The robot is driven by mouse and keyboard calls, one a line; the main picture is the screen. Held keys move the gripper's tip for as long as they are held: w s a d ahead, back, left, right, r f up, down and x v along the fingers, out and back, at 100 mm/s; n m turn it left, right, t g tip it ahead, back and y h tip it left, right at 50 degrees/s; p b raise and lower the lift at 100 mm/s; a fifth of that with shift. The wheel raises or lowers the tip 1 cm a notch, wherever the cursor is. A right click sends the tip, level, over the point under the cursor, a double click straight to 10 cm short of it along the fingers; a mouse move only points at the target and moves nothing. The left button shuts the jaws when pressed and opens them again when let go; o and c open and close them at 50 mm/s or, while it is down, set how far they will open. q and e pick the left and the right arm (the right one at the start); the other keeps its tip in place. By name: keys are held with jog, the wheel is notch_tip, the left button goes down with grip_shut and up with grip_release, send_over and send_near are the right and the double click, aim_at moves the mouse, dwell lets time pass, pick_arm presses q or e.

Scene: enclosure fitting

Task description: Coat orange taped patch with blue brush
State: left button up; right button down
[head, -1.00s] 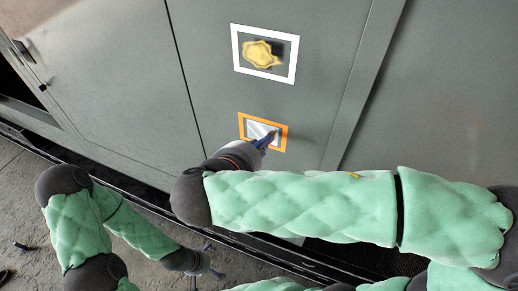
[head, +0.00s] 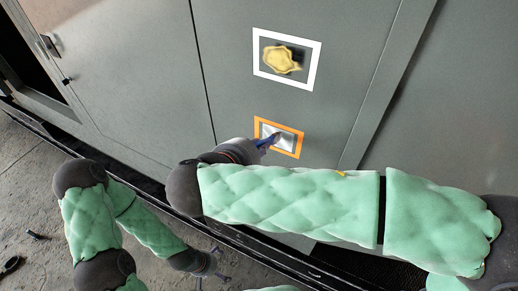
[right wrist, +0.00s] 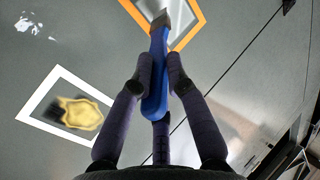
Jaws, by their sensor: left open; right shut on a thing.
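The orange taped patch (head: 299,144) is a tilted orange tape frame on the grey enclosure panel in the head view. Its inside looks pale and silvery, partly darker. It also shows at the top of the right wrist view (right wrist: 196,32). My right gripper (head: 256,146) is shut on the blue brush (right wrist: 157,85), whose tip is over the inside of the patch. Whether the bristles touch the panel I cannot tell. The brush and forearm hide the patch's lower left part in the head view. My left gripper (head: 220,264) is open and empty, low above the floor.
A white taped frame (head: 315,65) with a yellow blotch inside is on the panel above the orange one. A door with a handle (head: 49,45) is at the left. Dark loose items (head: 12,265) lie on the concrete floor at the lower left.

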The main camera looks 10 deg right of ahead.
jog(key=shift+s+d+b, duration=0.35)
jog(key=shift+s+d, duration=0.3)
jog(key=shift+d, duration=0.3)
jog(key=shift+s+d+b, duration=0.35)
jog(key=shift+s+d, duration=0.3)
jog(key=shift+d, duration=0.25)
jog(key=shift+a, duration=0.1)
jog(key=shift+s+a, duration=0.55)
jog(key=shift+s, duration=0.25)
jog(key=shift+s+a, duration=0.6)
jog(key=shift+s, duration=0.2)
jog(key=shift+s+a, duration=0.55)
jog(key=shift+s, duration=0.35)
jog(key=shift+s+a, duration=0.9)
jog(key=shift+s, duration=0.2)
